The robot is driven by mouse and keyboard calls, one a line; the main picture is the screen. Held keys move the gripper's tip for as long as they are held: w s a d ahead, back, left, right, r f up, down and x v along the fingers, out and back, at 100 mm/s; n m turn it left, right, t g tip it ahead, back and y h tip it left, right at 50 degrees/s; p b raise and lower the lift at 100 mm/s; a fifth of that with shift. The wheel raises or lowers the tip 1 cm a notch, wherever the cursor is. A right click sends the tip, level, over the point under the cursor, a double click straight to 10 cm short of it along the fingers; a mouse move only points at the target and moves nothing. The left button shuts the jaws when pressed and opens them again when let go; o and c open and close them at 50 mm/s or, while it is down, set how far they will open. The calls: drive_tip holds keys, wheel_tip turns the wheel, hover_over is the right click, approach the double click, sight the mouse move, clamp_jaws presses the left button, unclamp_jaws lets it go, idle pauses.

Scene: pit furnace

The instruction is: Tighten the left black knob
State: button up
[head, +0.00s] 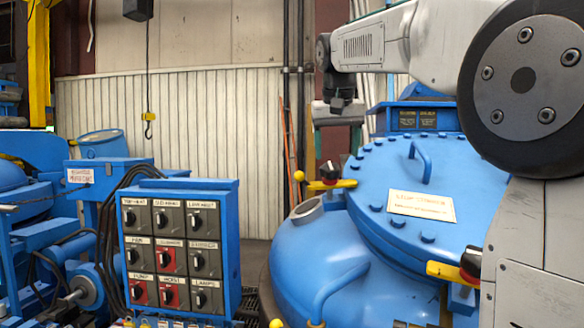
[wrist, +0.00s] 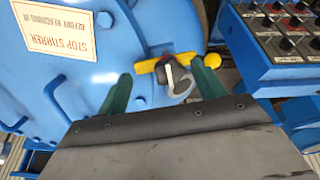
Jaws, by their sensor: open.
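The left black knob (head: 329,170) sits upright on a red base with a yellow bar, at the left edge of the furnace's blue lid (head: 430,180). In the wrist view the knob (wrist: 163,73) appears between my fingers, with a curved grey piece beside it. My gripper (wrist: 161,76) is open, with a green finger on each side and nothing held. In the head view my gripper (head: 338,125) hangs above the knob, apart from it. A second black knob (head: 471,262) on a yellow bar is at the right, partly hidden by my arm.
A blue control panel (head: 180,250) with several switches stands left of the furnace. A raised blue handle (head: 420,160) and bolts stand on the lid. A curved blue pipe (head: 335,290) rises in front. A yellow hook (head: 149,120) hangs at the back.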

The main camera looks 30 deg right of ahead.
sight(331, 166)
drive_tip(key=w, duration=0.1)
drive_tip(key=w+d+r, duration=0.1)
drive_tip(key=w, duration=0.1)
drive_tip(key=shift+d+r, duration=0.15)
drive_tip(key=shift+r, duration=0.1)
drive_tip(key=x, duration=0.4)
drive_tip(key=a+x, duration=0.1)
drive_tip(key=x, duration=0.1)
drive_tip(key=shift+w+d+f, duration=0.15)
drive_tip(key=shift+w+f, duration=0.15)
drive_tip(key=shift+f, duration=0.05)
drive_tip(key=shift+w+d+f, duration=0.1)
drive_tip(key=shift+d+f, duration=0.05)
drive_tip(key=shift+f, duration=0.1)
drive_tip(key=shift+d, duration=0.1)
drive_tip(key=c, duration=1)
